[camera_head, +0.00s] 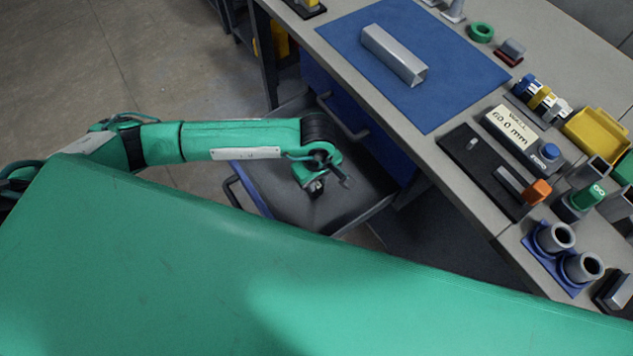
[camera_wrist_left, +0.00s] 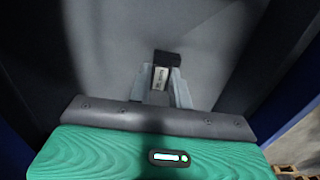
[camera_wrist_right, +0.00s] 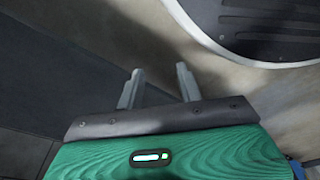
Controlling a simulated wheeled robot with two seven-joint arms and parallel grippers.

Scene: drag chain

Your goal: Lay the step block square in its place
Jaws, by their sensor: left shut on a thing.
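My left gripper (camera_head: 316,186) hangs over the open grey drawer (camera_head: 262,178) below the bench. In the left wrist view its fingers (camera_wrist_left: 160,82) are shut on a small block (camera_wrist_left: 160,77), which I take to be the step block. The block has a dark end and a pale face with small, unreadable marks. The smooth grey surface of the drawer lies behind it. My right gripper (camera_wrist_right: 160,73) has its fingers apart with nothing between them, above the floor. It is not visible in the head view. I cannot tell which spot is the block's place.
On the bench lie a blue mat (camera_head: 445,85) with a grey rectangular channel (camera_head: 394,54), a black fixture plate (camera_head: 462,162) with an orange knob (camera_head: 537,192), a gauge box (camera_head: 512,130), a yellow bin (camera_head: 592,140) and blue-based cups (camera_head: 556,237). The bench edge borders the drawer.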

